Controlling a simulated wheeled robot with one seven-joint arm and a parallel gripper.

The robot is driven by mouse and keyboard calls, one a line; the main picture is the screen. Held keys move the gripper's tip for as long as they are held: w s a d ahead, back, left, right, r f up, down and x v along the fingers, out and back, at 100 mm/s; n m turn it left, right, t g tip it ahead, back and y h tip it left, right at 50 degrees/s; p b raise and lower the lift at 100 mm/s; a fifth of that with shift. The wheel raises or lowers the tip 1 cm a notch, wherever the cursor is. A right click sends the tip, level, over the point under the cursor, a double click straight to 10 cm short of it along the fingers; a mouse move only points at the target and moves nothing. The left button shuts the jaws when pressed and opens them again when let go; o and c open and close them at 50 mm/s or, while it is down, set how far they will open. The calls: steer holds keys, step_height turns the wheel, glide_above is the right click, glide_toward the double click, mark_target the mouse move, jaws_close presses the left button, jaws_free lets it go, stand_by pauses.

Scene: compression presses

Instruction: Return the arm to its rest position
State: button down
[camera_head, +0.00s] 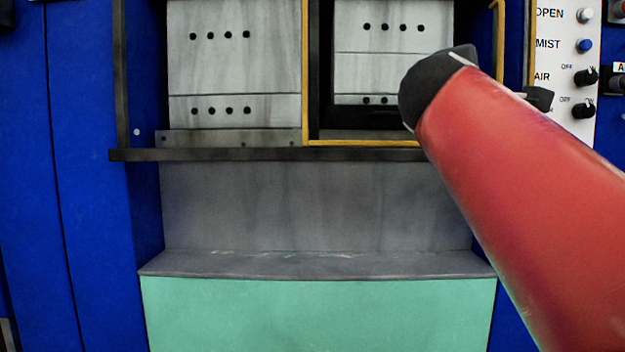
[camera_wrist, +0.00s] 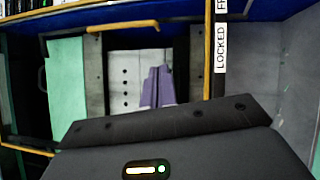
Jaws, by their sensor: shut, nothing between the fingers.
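My red arm (camera_head: 520,190) reaches up from the lower right in the head view. Its black joint (camera_head: 435,85) stands in front of the right part of the press opening. In the wrist view my gripper (camera_wrist: 157,72) shows as two purple-grey fingers close together, with nothing between them. The fingers point toward a grey plate with a column of dark holes (camera_wrist: 125,88). I cannot tell how far they are from it. The dark wrist housing (camera_wrist: 160,145) with a lit indicator fills the bottom of that view.
The press has grey plates (camera_head: 235,60), a yellow-edged door frame (camera_head: 305,70) and a dark ledge (camera_head: 270,155). A grey shelf (camera_head: 320,265) lies below, above a green panel (camera_head: 320,315). Blue cabinet sides (camera_head: 90,180) flank it. A control panel (camera_head: 565,60) with knobs is at upper right.

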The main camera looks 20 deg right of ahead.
steer(key=w+a+f+m+y, duration=0.1)
steer(key=a+f+y, duration=0.2)
steer(key=f, duration=0.5)
steer(key=w+a+f+m+y, duration=0.1)
steer(key=a+f+y, duration=0.2)
steer(key=f, duration=0.5)
steer(key=s+a+f+m+g+y, duration=0.2)
steer(key=a+f, duration=0.4)
steer(key=f, duration=0.5)
steer(key=s+a+f+m+g+y+p, duration=0.1)
steer(key=s+a+f+y, duration=0.3)
steer(key=f, duration=0.6)
steer(key=s+a+f+m+g+y, duration=0.3)
steer(key=s+a+f, duration=0.3)
steer(key=f, duration=0.5)
steer(key=shift+a+f+m+y, duration=0.35)
steer(key=shift+a+m, duration=0.15)
steer(key=shift+a, duration=0.5)
steer(key=shift+s+d, duration=0.1)
